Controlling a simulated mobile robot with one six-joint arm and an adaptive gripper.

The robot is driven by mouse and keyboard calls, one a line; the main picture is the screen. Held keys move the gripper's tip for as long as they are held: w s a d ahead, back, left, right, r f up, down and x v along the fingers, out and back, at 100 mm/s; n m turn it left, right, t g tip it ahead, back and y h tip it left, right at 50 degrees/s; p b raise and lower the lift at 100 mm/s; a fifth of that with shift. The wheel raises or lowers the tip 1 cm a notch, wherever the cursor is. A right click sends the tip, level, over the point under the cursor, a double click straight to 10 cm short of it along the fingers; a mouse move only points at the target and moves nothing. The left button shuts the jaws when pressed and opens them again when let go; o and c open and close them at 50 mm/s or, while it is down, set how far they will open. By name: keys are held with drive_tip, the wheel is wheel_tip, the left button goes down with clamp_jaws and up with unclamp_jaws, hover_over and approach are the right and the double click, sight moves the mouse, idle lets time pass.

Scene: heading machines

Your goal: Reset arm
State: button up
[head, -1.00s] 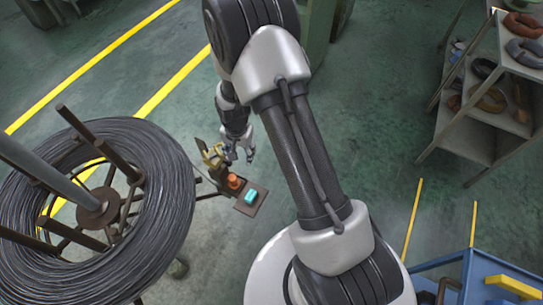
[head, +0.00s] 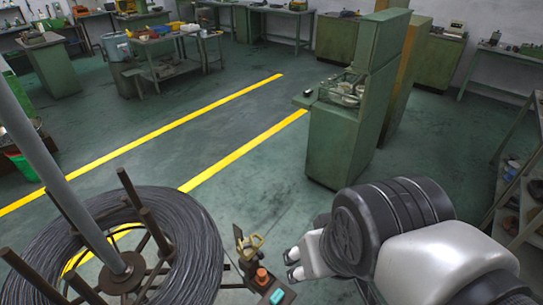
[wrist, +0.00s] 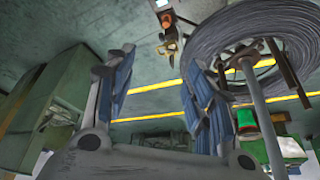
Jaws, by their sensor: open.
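My gripper (wrist: 160,82) is open and empty in the wrist view, with its two blue-padded fingers wide apart. In the head view my arm (head: 440,250) is folded at the lower right, a thick dark joint and white links close to the camera.
A big coil of dark wire (head: 205,245) on a reel stands at the lower left. A green machine cabinet (head: 340,145) stands beyond the arm, and a shelf (head: 520,190) is at the right edge. Workbenches line the back. The floor between the yellow lines is clear.

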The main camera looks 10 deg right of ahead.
drive_tip(key=shift+s, duration=0.6)
wheel_tip(320, 180, down, 4)
drive_tip(key=b, duration=0.3)
drive_tip(key=shift+r+b, duration=0.25)
drive_tip(key=shift+b, duration=0.05)
idle(0.7)
